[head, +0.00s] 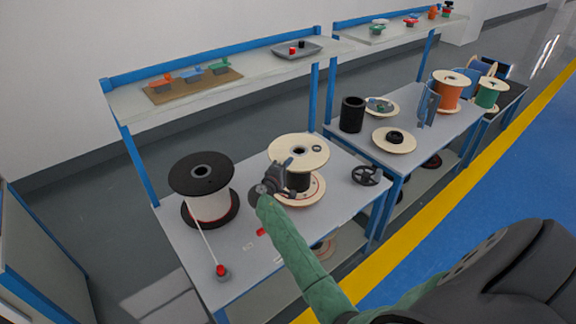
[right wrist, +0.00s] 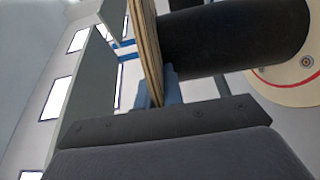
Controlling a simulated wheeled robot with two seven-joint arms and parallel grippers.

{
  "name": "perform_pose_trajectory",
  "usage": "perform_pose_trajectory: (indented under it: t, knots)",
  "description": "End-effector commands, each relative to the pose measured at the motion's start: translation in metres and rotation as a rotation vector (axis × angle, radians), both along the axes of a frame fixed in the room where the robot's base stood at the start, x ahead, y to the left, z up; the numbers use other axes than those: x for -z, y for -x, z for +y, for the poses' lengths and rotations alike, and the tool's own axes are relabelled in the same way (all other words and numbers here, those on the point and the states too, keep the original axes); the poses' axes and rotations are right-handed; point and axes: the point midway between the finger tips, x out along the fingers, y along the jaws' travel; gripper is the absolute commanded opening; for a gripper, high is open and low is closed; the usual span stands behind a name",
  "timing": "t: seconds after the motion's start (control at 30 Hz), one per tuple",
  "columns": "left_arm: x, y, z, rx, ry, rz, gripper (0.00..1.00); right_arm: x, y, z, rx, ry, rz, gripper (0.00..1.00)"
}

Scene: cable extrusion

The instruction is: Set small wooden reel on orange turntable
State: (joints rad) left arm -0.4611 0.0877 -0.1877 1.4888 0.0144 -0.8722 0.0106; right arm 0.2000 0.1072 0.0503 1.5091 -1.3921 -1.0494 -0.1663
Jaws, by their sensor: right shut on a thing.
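A wooden reel with a dark core (head: 298,149) stands upright on the near table, its pale top flange tilted toward the view. My right gripper (head: 275,184) is at the left front of this reel. In the right wrist view, the edge of a wooden flange (right wrist: 149,45) sits at the blue fingertip, and the gripper is shut on it. The black core (right wrist: 235,40) runs from that flange to a pale disc (right wrist: 295,80) with a red line. I cannot pick out the orange turntable with certainty; a small orange device (head: 160,82) is on the upper shelf. My left gripper is not in view.
A black-flanged reel (head: 204,172) with white cable stands left on the near table (head: 225,270). A red-topped weight (head: 221,271) is at its front. A black handwheel (head: 367,175) lies right of the wooden reel. Another table behind holds several reels, including an orange one (head: 447,92).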

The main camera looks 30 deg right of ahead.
Motion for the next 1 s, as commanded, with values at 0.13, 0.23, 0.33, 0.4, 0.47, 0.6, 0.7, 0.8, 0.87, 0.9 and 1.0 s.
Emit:
perform_pose_trajectory:
  t: [0.13, 0.23, 0.33, 0.4, 0.47, 0.6, 0.7, 0.8, 0.87, 0.9, 1.0]
  knots:
    - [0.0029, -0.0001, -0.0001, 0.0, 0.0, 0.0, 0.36, 0.0022, -0.0003, -0.0001, 0.0, 0.0, -0.001, 0.0]
    - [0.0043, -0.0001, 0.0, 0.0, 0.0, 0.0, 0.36, 0.0037, -0.0003, -0.0001, 0.0, 0.0, -0.001, 0.0]
    - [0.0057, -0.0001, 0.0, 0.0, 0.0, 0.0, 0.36, 0.0053, -0.0003, -0.0001, 0.0, 0.0, -0.001, 0.0]
    - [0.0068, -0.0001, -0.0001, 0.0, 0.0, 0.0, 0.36, 0.0064, -0.0003, -0.0001, 0.0, 0.0, -0.001, 0.0]
    - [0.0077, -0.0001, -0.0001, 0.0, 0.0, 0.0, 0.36, 0.0073, -0.0002, 0.0, 0.0, 0.0, -0.001, 0.0]
    - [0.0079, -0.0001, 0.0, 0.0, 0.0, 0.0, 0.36, 0.0077, -0.0003, -0.0001, 0.0, 0.0, -0.001, 0.17]
    - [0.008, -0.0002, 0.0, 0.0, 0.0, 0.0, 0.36, 0.008, -0.0001, 0.0, 0.0, 0.0, -0.001, 0.18]
    - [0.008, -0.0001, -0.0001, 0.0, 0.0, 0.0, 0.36, 0.0082, -0.0001, 0.0, 0.0, 0.001, 0.0, 0.18]
    - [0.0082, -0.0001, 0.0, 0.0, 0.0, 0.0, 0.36, 0.0095, 0.0002, 0.0002, 0.0, -0.001, 0.0, 0.18]
    - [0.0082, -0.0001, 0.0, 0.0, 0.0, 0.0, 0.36, 0.0096, 0.0005, 0.0007, 0.0, -0.001, 0.0, 0.18]
    - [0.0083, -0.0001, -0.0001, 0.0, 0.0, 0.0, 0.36, 0.0096, 0.002, 0.0043, -0.001, -0.001, 0.0, 0.18]
